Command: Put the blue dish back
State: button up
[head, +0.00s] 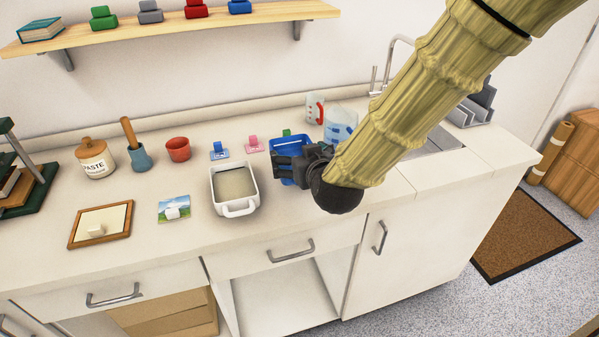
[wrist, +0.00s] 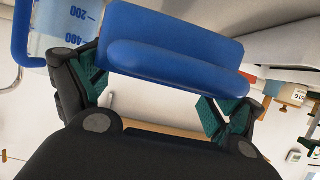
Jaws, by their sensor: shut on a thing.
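The blue dish (head: 284,146) is at the back of the counter, right of the white dish, partly hidden by my gripper (head: 288,165). In the wrist view the blue dish (wrist: 175,40) fills the top middle, with its thick rounded handle between the green-padded fingers of my gripper (wrist: 155,88). My gripper is shut on the blue dish. I cannot tell whether the dish touches the counter.
A white dish (head: 216,180) with pale contents stands close on the left. Blue (head: 219,151) and pink (head: 254,144) small items sit behind. A measuring jug (head: 340,122) and red-handled cup (head: 315,108) stand behind right, near the sink. A shelf (head: 160,24) hangs above.

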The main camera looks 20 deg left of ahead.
jog(key=shift+f, duration=2.2)
jog(key=shift+f, duration=0.15)
jog(key=o, duration=1)
jog(key=v, duration=1.2)
jog(key=shift+b, duration=0.3)
